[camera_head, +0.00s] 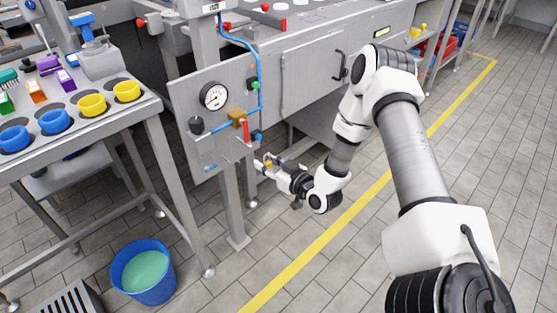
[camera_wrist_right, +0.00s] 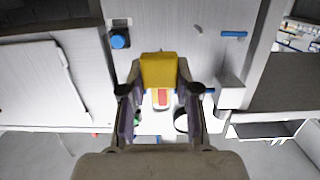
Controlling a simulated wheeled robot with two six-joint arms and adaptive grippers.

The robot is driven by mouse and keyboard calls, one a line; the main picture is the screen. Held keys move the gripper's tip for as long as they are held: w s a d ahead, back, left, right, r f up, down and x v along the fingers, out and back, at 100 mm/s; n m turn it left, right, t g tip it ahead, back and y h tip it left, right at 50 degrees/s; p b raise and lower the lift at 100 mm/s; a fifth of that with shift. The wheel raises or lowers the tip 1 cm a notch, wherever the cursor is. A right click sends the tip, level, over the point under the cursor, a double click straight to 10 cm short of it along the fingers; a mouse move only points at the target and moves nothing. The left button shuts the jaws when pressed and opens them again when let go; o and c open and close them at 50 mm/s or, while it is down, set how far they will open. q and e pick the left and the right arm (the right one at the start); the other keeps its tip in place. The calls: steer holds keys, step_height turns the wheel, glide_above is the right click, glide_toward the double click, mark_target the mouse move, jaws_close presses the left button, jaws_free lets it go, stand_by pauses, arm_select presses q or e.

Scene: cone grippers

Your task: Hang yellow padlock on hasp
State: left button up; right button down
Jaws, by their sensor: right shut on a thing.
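My right gripper (camera_head: 266,164) is shut on the yellow padlock (camera_head: 269,163). It is low, in front of the lower right corner of the grey gauge panel. In the right wrist view, the padlock's yellow body (camera_wrist_right: 158,70) sits between the two fingers of my right gripper (camera_wrist_right: 161,90). A small red and white patch shows just below the body; I cannot tell whether it belongs to the padlock. The shackle is not clearly visible. I cannot pick out the hasp with certainty in either view. My left gripper is not in view.
The panel (camera_head: 188,95) carries a gauge (camera_head: 214,96), a brass valve block (camera_head: 237,117) with a red handle (camera_head: 246,134), and blue pipe. A bench with yellow cups (camera_head: 92,104) stands left. A blue bucket (camera_head: 145,272) is on the floor.

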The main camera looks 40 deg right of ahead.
steer(key=shift+w+f+b, duration=0.2)
steer(key=shift+w+b, duration=0.25)
steer(key=shift+w, duration=0.2)
steer(key=b, duration=0.3)
glide_toward(238, 147)
steer(key=shift+w, duration=1)
steer(key=shift+w+a+f+b, duration=0.1)
steer(key=shift+w+b, duration=0.25)
steer(key=shift+w, duration=0.2)
steer(key=shift+w+a+f+b, duration=0.1)
steer(key=shift+w+b, duration=0.2)
steer(key=shift+w, duration=0.25)
steer(key=c, duration=0.7)
jaws_free()
steer(key=shift+c, duration=0.2)
